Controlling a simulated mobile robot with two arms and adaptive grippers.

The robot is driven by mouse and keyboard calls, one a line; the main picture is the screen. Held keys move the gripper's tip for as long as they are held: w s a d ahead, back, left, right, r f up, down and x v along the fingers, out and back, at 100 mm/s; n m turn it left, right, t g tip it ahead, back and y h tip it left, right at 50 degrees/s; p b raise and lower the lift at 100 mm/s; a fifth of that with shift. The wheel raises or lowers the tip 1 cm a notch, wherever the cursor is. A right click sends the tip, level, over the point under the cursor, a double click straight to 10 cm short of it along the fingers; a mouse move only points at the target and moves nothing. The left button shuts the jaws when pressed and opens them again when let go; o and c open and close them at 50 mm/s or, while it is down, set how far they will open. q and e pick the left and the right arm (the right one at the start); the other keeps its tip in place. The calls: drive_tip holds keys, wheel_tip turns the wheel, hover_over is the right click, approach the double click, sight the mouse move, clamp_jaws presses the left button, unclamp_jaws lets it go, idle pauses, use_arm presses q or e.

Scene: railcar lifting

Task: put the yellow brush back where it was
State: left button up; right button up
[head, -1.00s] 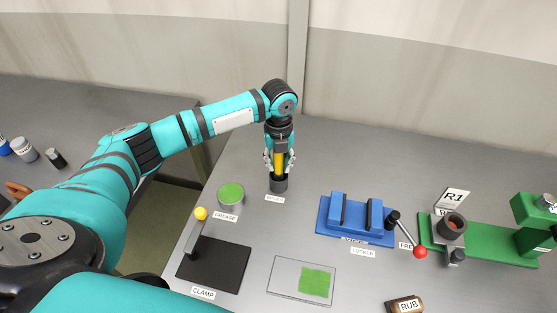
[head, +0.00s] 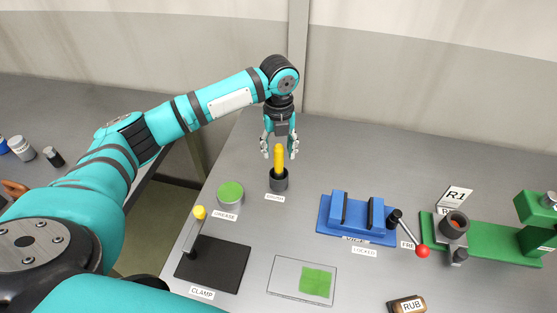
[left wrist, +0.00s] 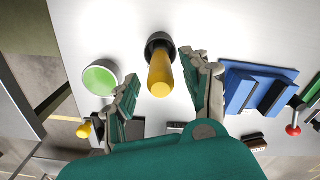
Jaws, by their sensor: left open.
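The yellow brush (head: 279,159) stands upright in a dark round holder (head: 278,183) on the grey bench, with a small label in front. My left gripper (head: 279,155) is open above the brush, its fingers on either side of the handle's top and apart from it. In the left wrist view the brush handle (left wrist: 160,75) points up toward the camera from the holder (left wrist: 158,42), between the open fingers (left wrist: 163,92). The brush's lower end is hidden inside the holder. My right gripper is not in view.
A green-topped grease tin (head: 230,194) stands left of the holder. A blue vise (head: 357,218) with a red-knobbed lever and a green fixture (head: 490,240) are at right.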

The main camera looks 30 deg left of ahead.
use_arm(q)
wheel_tip(320, 180, up, 7)
drive_tip(key=shift+r+b, duration=0.2)
drive_tip(key=shift+b, duration=0.5)
